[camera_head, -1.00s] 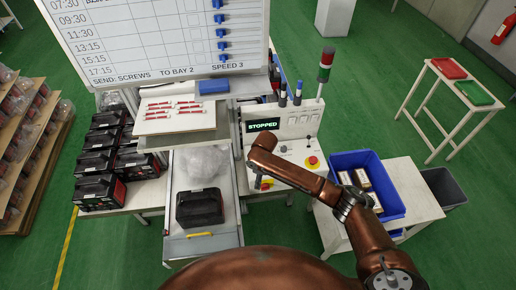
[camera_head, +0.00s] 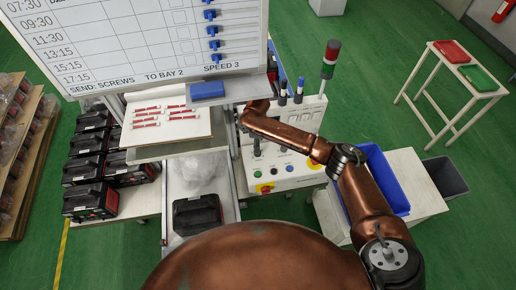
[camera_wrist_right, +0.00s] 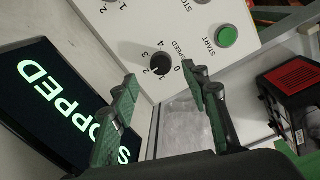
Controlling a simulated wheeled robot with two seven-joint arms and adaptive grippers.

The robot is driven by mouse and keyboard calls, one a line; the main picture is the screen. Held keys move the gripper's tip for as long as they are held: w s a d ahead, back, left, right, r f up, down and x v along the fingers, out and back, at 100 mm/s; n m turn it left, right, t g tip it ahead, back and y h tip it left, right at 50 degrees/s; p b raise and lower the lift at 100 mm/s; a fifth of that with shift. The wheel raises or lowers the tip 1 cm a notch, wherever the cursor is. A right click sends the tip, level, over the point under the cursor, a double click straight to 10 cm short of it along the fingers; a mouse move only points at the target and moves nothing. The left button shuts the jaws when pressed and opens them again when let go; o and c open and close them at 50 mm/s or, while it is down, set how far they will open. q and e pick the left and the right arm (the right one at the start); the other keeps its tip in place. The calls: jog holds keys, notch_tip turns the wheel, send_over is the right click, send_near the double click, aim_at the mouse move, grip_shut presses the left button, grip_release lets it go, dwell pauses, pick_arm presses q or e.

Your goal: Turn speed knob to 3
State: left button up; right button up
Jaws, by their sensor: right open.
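The black speed knob (camera_wrist_right: 160,65) sits on the white control panel (camera_wrist_right: 190,20) in the right wrist view, with numbers around it and the word SPEED beside it. A small pale mark shows on its lower left side; I cannot read its setting surely. My right gripper (camera_wrist_right: 160,74) is open, its two green-padded fingers on either side of the knob in the picture; I cannot tell whether they touch it. In the head view my right arm crosses the control panel (camera_head: 305,176) and hides the knob. My left gripper is not in view.
The screen (camera_wrist_right: 55,105) reads STOPPED. The green START button (camera_wrist_right: 229,36) is close to the knob. The whiteboard (camera_head: 150,40) reads SPEED 3. A signal tower (camera_head: 329,65) rises behind the panel. A blue bin (camera_head: 390,190) stands to the right.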

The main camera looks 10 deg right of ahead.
notch_tip(320, 180, down, 5)
jog(key=shift+w+f, duration=0.1)
jog(key=shift+w, duration=0.05)
jog(key=shift+f, duration=0.45)
jog(key=c, duration=0.8)
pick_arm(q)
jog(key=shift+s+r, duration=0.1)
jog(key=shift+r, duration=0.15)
pick_arm(e)
jog(key=c, duration=0.4)
